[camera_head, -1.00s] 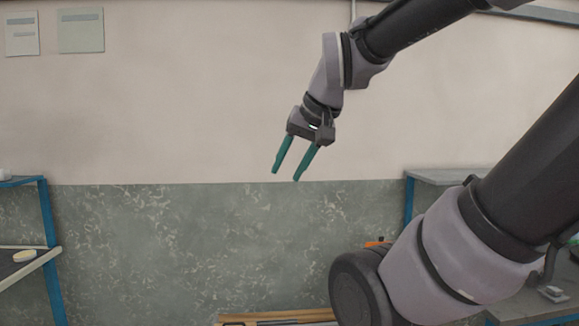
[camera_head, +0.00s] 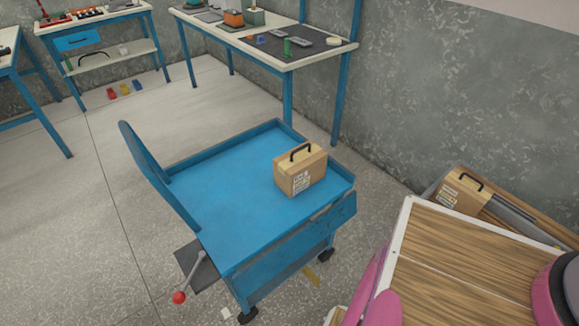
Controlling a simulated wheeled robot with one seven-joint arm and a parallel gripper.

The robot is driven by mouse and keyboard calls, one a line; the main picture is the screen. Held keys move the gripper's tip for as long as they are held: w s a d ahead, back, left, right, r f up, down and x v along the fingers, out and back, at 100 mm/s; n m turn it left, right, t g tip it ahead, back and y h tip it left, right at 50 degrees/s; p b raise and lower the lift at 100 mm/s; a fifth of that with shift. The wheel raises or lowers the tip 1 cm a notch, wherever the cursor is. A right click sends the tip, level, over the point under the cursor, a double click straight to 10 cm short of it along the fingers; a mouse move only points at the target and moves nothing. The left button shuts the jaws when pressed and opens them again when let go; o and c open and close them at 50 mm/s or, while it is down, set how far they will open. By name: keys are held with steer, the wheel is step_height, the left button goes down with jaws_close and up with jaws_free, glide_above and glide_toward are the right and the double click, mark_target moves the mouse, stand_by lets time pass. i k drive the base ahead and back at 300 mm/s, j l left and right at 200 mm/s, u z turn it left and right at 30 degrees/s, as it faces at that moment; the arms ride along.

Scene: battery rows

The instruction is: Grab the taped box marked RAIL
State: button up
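A brown cardboard box (camera_head: 300,170) with a black top handle and white labels stands upright on the blue cart (camera_head: 230,222), toward its far right corner. A second, similar brown box (camera_head: 462,192) with a black handle and a label is at the right, by the wall, partly hidden behind a wood-topped surface. The print on both boxes is too small to read, so I cannot tell which one is marked RAIL. My gripper is not in this view.
The wood-topped surface (camera_head: 455,262) with a pale rim fills the lower right, with pink parts beside it. A workbench (camera_head: 338,48) with small items stands behind the cart. The floor (camera_head: 95,215) left of the cart is clear. A red-knobbed lever (camera_head: 179,297) sticks out at the cart's front.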

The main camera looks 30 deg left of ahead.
mark_target(297, 169)
steer(key=u, duration=1.4)
steer(key=j+u, duration=1.1)
steer(key=u, duration=0.2)
steer(key=i+j+u, duration=0.1)
steer(key=u, duration=0.3)
steer(key=i+j+u, duration=0.1)
steer(key=u, duration=0.25)
steer(key=i+j, duration=0.25)
steer(key=j+z, duration=0.1)
steer(key=z, duration=0.25)
steer(key=i+j+z, duration=0.1)
steer(key=z, duration=0.3)
steer(key=i+j+z, duration=0.1)
steer(key=z, duration=0.25)
steer(key=i+z, duration=0.15)
steer(key=z, duration=0.3)
steer(key=i+j+z, duration=0.15)
steer(key=z, duration=0.35)
steer(key=i+j+z, duration=0.1)
steer(key=z, duration=0.35)
steer(key=i+j+z, duration=0.1)
steer(key=j+z, duration=0.15)
steer(key=z, duration=0.25)
steer(key=j+z, duration=0.2)
steer(key=z, duration=0.25)
steer(key=i, duration=0.05)
